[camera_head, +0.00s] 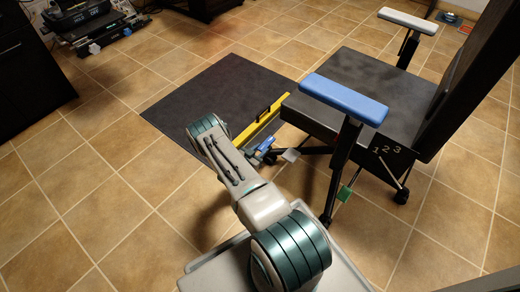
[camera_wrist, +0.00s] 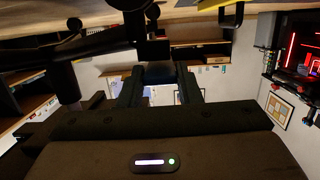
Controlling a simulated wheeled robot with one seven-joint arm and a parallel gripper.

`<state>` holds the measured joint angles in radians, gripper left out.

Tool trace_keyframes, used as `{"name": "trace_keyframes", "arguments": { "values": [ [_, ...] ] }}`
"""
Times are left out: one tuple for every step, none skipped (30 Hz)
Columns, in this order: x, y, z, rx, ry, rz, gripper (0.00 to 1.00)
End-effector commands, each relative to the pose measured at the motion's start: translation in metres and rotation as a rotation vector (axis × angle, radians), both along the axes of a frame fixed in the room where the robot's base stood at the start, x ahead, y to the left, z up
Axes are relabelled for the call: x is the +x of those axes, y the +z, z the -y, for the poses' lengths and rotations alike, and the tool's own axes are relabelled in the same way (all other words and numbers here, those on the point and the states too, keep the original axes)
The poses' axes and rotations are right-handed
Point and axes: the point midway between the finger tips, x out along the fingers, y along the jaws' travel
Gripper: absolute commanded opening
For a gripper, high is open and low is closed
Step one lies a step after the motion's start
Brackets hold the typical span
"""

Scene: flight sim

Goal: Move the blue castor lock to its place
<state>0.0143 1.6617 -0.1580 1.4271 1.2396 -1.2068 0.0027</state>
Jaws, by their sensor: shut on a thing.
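A small blue castor lock (camera_head: 266,143) shows in the head view beside the front left castor of a black office chair. My gripper is at the end of my arm there, mostly hidden behind my wrist. In the wrist view my gripper (camera_wrist: 161,78) is shut on a dark bluish piece (camera_wrist: 160,71), which fits the lock. Dark chair-base parts are close to the fingertips. I cannot tell whether the lock touches the castor. A grey castor lock (camera_head: 291,155) sits just right of the blue one. A green one (camera_head: 345,193) is lower, by another chair leg.
The office chair (camera_head: 345,85) has a blue armrest (camera_head: 344,98) and a grey armrest (camera_head: 408,21). A black mat (camera_head: 205,100) with a yellow bar (camera_head: 263,121) lies left of it. Tiled floor is clear at the left. The chair's legs crowd the space around my gripper.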

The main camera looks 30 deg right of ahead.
Motion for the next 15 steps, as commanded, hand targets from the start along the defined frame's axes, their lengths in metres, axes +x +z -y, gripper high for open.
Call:
{"name": "trace_keyframes", "arguments": {
  "values": [
    [0.0005,0.0095,0.0006,0.047,-0.002,-0.014,0.08],
    [0.0005,0.0102,0.0009,0.072,-0.001,-0.023,0.08],
    [0.0003,0.011,0.0014,0.104,-0.002,-0.035,0.08],
    [0.0004,0.0117,0.0015,0.126,-0.003,-0.041,0.08],
    [0.0005,0.0118,0.0015,0.145,-0.001,-0.049,0.08],
    [0.0007,0.012,0.0014,0.168,0.0,-0.058,0.08],
    [0.0007,0.0123,0.0015,0.182,0.0,-0.062,0.08],
    [0.0006,0.0121,0.0015,0.195,0.0,-0.067,0.08],
    [0.0004,0.012,0.0015,0.207,-0.001,-0.071,0.08],
    [0.0003,0.0117,0.0015,0.215,-0.001,-0.074,0.08],
    [0.0004,0.0115,0.0014,0.219,-0.001,-0.076,0.08],
    [0.0004,0.0113,0.0014,0.223,0.0,-0.078,0.08],
    [0.0004,0.0111,0.0014,0.225,0.0,-0.078,0.08],
    [0.0005,0.0109,0.0013,0.225,0.0,-0.078,0.08],
    [0.0005,0.0108,0.0014,0.225,0.0,-0.078,0.08]
  ]
}}
